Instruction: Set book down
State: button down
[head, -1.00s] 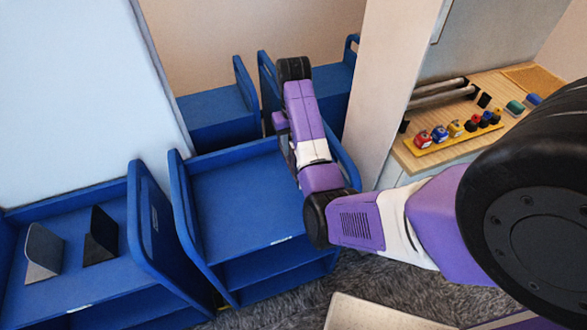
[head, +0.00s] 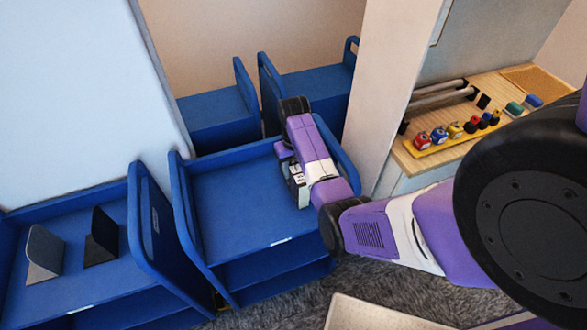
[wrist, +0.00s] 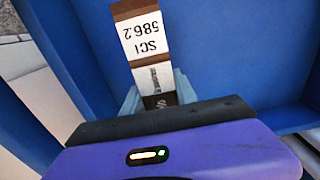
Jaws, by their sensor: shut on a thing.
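The book (wrist: 145,40) shows in the wrist view as a narrow brown spine with a white label reading "SCI 586.2". My gripper (wrist: 157,92) is shut on it, with a pale finger on each side of the spine. In the head view my gripper (head: 299,186) is over the right part of the middle blue cart (head: 235,205). The book is hard to make out there, behind my wrist. I cannot tell whether it touches the cart's top shelf.
The cart's raised side panels stand left and right of its top shelf, which is clear on the left. Another blue cart (head: 75,270) at the left holds two bookends (head: 43,255). More blue carts (head: 215,115) stand behind. A wooden counter (head: 425,155) is at right.

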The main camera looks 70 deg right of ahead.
jog(key=shift+f, duration=0.15)
jog(key=c, duration=1)
grip_release()
jog(key=shift+o, duration=0.2)
jog(key=shift+r+b, duration=0.6)
jog(key=shift+r, duration=3.35)
